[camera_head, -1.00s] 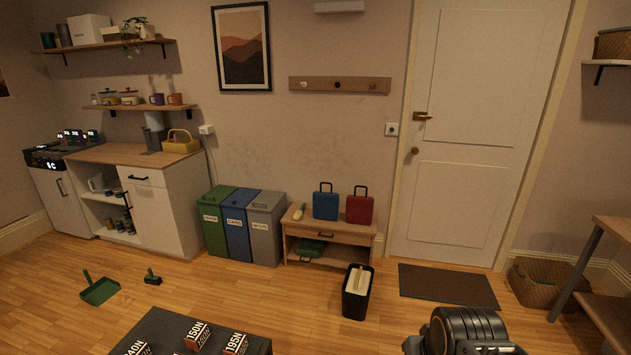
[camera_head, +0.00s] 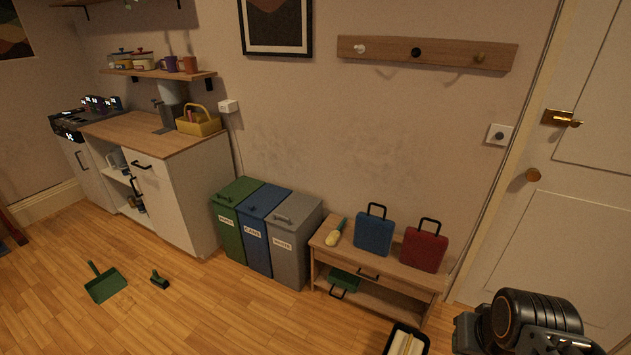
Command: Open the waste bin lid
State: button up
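The grey waste bin (camera_head: 284,252) stands at the right end of a row of three bins against the back wall. Its front label appears to read "WASTE". Its grey lid (camera_head: 291,206) looks closed and has a handle on top. To its left are the blue bin (camera_head: 255,242) labelled "CANS" and the green bin (camera_head: 228,229). Part of my arm shows at the lower right, well apart from the bins. My gripper's fingers are not visible.
A wooden bench (camera_head: 328,240) with a blue case (camera_head: 374,233) and a red case (camera_head: 424,248) stands just right of the bins. A black container (camera_head: 402,342) is at the bottom edge. A green dustpan (camera_head: 106,287) and a brush (camera_head: 159,280) lie on the floor at left. Floor before the bins is clear.

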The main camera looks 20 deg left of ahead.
aim_at(292, 213)
jog(key=i, duration=0.35)
jog(key=u, duration=1.75)
jog(key=i, duration=2.75)
jog(key=z, duration=0.6)
